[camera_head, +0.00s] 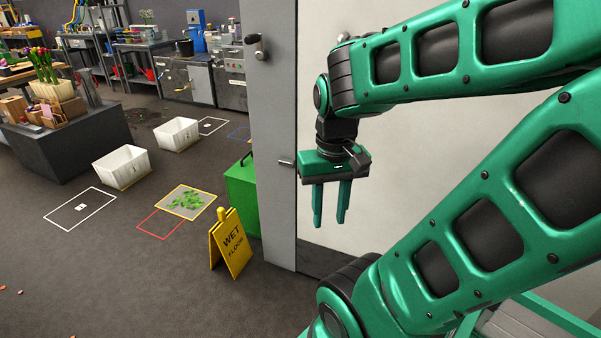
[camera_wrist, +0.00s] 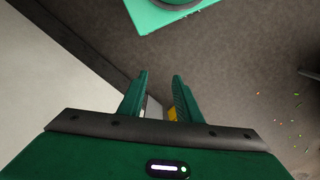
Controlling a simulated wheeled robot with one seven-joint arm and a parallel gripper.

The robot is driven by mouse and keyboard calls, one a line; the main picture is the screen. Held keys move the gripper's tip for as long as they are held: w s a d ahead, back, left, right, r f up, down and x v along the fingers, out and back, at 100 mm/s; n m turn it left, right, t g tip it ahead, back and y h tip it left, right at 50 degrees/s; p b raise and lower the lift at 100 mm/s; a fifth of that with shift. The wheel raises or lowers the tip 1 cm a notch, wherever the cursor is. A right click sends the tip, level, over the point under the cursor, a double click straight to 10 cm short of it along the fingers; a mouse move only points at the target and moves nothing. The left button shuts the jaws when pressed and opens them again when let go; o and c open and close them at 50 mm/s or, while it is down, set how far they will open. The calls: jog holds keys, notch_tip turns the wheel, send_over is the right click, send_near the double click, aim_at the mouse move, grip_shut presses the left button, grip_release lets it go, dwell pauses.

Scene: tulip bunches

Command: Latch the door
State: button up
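The door (camera_head: 276,210) is a tall grey panel left of centre in the head view. A dark knob or handle (camera_head: 257,45) sits high on it. A small light bolt-like piece (camera_head: 287,162) sits near its right edge, at about the height of my gripper's body. My gripper (camera_head: 329,222) hangs fingers down, just right of that edge in the picture, and touches nothing that I can see. In the wrist view its green fingers (camera_wrist: 160,76) are apart with nothing clearly held.
A yellow wet floor sign (camera_head: 232,246) and a green box (camera_head: 242,195) stand left of the door. White bins (camera_head: 122,168), a flower stand (camera_head: 62,140) and workbenches (camera_head: 187,82) are farther off. A pale wall (camera_head: 320,30) lies right of the door.

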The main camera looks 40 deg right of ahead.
jog(key=shift+o, duration=0.6)
jog(key=w+d+f+n+g+h, duration=0.1)
jog(key=w+d+f+n+h, duration=0.6)
jog(key=d, duration=0.4)
jog(key=w+d+f+n+g+h, duration=0.2)
jog(key=w+d+f+n+h, duration=0.2)
jog(key=w+d+f, duration=0.5)
jog(key=w+f+n+t+h, duration=0.3)
jog(key=w+n+t, duration=0.2)
jog(key=w+n, duration=0.35)
jog(key=w+f+n+t+h, duration=0.3)
jog(key=w+n+t, duration=0.2)
jog(key=w+n, duration=0.3)
jog(key=shift+n, duration=0.65)
jog(key=x, duration=0.7)
jog(key=s+x, duration=0.1)
jog(key=x, duration=0.3)
jog(key=shift+d+r, duration=0.1)
jog(key=shift+d, duration=0.2)
